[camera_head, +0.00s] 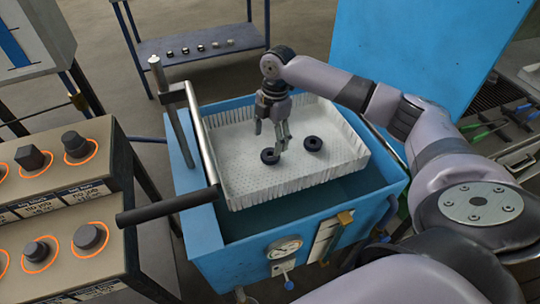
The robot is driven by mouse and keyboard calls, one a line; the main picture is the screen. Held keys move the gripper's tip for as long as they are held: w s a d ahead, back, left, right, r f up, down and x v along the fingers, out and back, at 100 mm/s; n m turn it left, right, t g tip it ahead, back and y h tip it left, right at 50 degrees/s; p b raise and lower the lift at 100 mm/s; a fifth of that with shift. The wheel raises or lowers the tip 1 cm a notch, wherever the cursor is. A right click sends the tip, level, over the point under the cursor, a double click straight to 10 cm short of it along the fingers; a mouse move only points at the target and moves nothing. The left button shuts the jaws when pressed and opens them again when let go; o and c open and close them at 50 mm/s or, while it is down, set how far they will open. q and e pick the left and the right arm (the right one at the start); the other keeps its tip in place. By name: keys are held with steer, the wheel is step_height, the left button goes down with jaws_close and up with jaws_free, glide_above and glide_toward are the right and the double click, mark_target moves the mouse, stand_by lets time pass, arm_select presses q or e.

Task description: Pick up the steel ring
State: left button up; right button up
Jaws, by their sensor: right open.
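Two dark steel rings lie on the floor of the white perforated basket (240,185). My right gripper (270,138) points down into the basket, open and empty. Its fingertips are close to the left ring; I cannot tell whether they touch it. My left gripper is not in view.
The basket sits in a blue tank (205,235) with a metal handle frame (200,135) on its left. A control panel (70,200) with knobs stands at left. A shelf (200,45) with several small parts is behind. A blue panel (430,50) rises at right.

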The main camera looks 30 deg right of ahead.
mark_target(270, 151)
steer(key=f, duration=0.4)
steer(key=shift+s+f+p, duration=0.3)
steer(key=shift+s+p, duration=0.05)
steer(key=shift+f, duration=0.55)
steer(key=shift+c, duration=0.5)
steer(key=c, duration=1.4)
steer(key=shift+r, duration=0.1)
steer(key=shift+c, duration=0.2)
step_height(270, 151, up, 20)
